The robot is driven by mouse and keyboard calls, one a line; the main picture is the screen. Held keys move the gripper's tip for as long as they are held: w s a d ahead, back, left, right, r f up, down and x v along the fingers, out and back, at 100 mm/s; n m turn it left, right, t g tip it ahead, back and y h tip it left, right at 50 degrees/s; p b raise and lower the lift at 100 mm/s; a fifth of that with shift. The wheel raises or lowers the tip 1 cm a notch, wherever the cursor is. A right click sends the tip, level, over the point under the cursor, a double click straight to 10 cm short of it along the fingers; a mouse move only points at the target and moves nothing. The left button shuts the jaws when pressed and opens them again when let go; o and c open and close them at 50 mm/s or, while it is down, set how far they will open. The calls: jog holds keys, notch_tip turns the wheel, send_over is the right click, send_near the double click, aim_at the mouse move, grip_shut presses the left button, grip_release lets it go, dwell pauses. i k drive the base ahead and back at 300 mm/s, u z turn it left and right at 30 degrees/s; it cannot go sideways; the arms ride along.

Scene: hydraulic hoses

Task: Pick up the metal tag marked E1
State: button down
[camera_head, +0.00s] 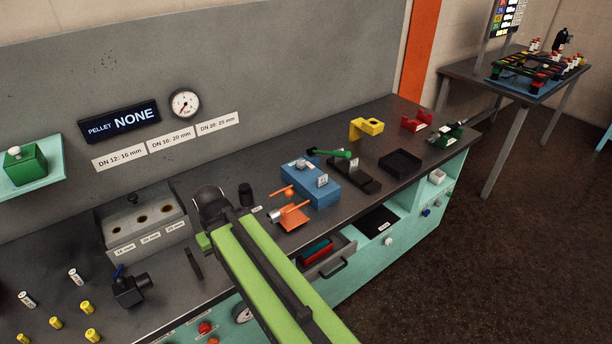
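I cannot make out a tag marked E1; no small marking is readable at this size. Small pale plates (322,180) stand on and beside a blue block (318,190) on the bench, but I cannot read them. My green arm reaches in from the bottom over the bench, and its dark wrist joint is left of the blue block. The gripper fingers are hidden behind the arm, so I cannot see what they are near or hold.
An orange fixture (290,217) lies between my arm and the blue block. A grey three-hole box (146,227) and a black fitting (130,289) are to the left. An open drawer (345,250) juts from the bench front. A black tray (400,162) stands farther right.

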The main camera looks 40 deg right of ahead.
aim_at(323, 181)
jog(key=z, duration=0.15)
jog(key=k, duration=0.1)
jog(key=u, duration=2.85)
jog(key=k, duration=1.65)
jog(key=z, duration=0.95)
jog(key=i, duration=1.05)
jog(key=z, duration=0.05)
